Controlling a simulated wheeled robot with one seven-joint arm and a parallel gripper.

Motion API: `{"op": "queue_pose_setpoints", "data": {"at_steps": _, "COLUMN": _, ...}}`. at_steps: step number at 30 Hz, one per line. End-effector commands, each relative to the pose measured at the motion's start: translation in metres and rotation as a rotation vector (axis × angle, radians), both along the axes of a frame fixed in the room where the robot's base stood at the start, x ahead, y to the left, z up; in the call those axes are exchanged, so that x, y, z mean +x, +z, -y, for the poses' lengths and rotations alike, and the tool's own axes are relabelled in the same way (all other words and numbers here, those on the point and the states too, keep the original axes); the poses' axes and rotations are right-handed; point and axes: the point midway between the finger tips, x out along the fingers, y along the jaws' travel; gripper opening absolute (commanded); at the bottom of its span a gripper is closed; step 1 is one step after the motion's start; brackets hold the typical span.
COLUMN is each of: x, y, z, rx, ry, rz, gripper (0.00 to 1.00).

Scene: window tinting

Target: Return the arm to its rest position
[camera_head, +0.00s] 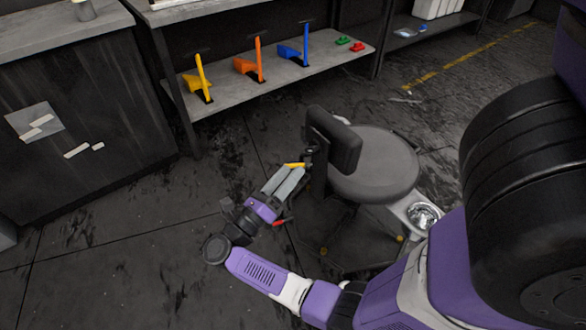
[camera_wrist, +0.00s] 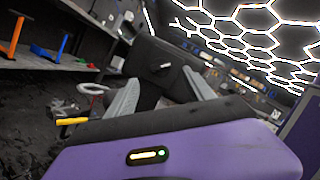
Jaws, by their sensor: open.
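My arm reaches out low over the floor from the lower right in the head view, bent at the elbow. My gripper (camera_head: 292,174) is at its end, close to the backrest of a black stool (camera_head: 373,165). In the wrist view my gripper (camera_wrist: 161,78) has its two grey fingers spread apart, with nothing seen held between them. The dark backrest (camera_wrist: 160,60) stands just beyond the fingers. A small yellow piece (camera_head: 294,165) shows by the fingertips; I cannot tell whether it touches them.
A shelf (camera_head: 290,88) at the back holds yellow (camera_head: 201,80), orange (camera_head: 257,62) and blue (camera_head: 304,48) tools, and small green and red pieces. A dark cabinet (camera_head: 80,120) stands at left. Floor at lower left is clear.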

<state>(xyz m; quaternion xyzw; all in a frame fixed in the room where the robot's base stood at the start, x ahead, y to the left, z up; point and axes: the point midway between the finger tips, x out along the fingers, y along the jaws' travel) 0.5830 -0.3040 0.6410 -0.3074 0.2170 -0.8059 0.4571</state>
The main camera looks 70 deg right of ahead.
Motion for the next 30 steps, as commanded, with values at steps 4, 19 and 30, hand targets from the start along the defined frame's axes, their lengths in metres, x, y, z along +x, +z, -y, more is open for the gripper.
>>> {"op": "queue_pose_setpoints", "data": {"at_steps": 4, "x": 0.0, "y": 0.0, "z": 0.0, "rx": 0.0, "ry": 0.0, "rz": 0.0, "gripper": 0.62}}
{"op": "queue_pose_setpoints", "data": {"at_steps": 19, "x": 0.005, "y": 0.0, "z": 0.003, "rx": 0.019, "ry": 0.01, "rz": -0.041, "gripper": 0.62}}
{"op": "queue_pose_setpoints", "data": {"at_steps": 30, "x": 0.096, "y": 0.091, "z": -0.022, "rx": -0.209, "ry": 0.372, "rz": -0.552, "gripper": 0.62}}
